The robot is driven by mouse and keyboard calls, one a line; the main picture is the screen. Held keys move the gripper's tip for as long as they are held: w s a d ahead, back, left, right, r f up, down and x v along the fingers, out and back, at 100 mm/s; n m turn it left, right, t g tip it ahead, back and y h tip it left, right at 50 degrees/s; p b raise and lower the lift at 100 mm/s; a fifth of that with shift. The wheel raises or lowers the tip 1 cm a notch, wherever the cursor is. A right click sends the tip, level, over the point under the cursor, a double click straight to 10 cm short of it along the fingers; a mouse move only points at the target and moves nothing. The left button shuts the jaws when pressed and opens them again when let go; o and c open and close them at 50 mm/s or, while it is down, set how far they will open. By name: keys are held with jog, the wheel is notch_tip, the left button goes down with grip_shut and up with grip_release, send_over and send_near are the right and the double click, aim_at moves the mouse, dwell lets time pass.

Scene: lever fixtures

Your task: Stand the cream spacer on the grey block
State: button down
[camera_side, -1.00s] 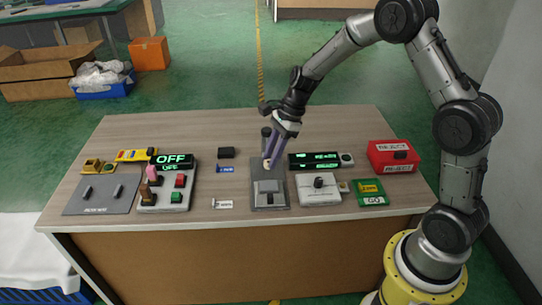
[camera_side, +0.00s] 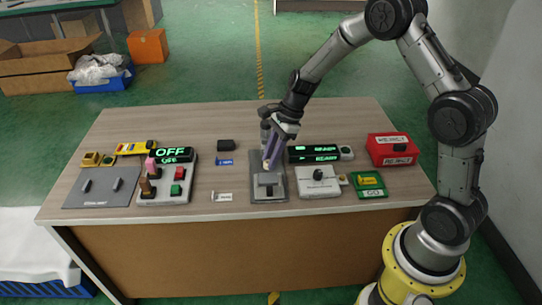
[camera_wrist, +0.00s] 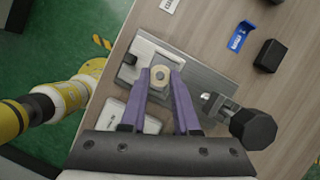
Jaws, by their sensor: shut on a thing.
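The cream spacer (camera_wrist: 160,75), a small ring with a hole, is held between the purple fingertips of my gripper (camera_wrist: 163,80). In the side view my gripper (camera_side: 267,163) points down over the grey lever fixture, and little of the spacer shows. The grey block (camera_side: 268,180) is on the fixture plate, just below and in front of the fingertips. In the wrist view the block (camera_wrist: 143,52) is partly hidden behind the spacer and fingers. I cannot tell whether the spacer touches it.
The fixture's black lever knob (camera_wrist: 252,129) is close to the right of my fingers in the wrist view. A green-lit display (camera_side: 314,154) and a white switch box (camera_side: 319,182) are to the right. A button panel (camera_side: 164,184) is to the left.

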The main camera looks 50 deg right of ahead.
jog(key=shift+f, duration=2.1)
dwell(0.7)
jog(key=c, duration=0.6)
grip_release()
jog(key=shift+o, duration=0.3)
jog(key=o, duration=0.4)
jog(key=shift+o, duration=0.2)
jog(key=shift+r, duration=3.5)
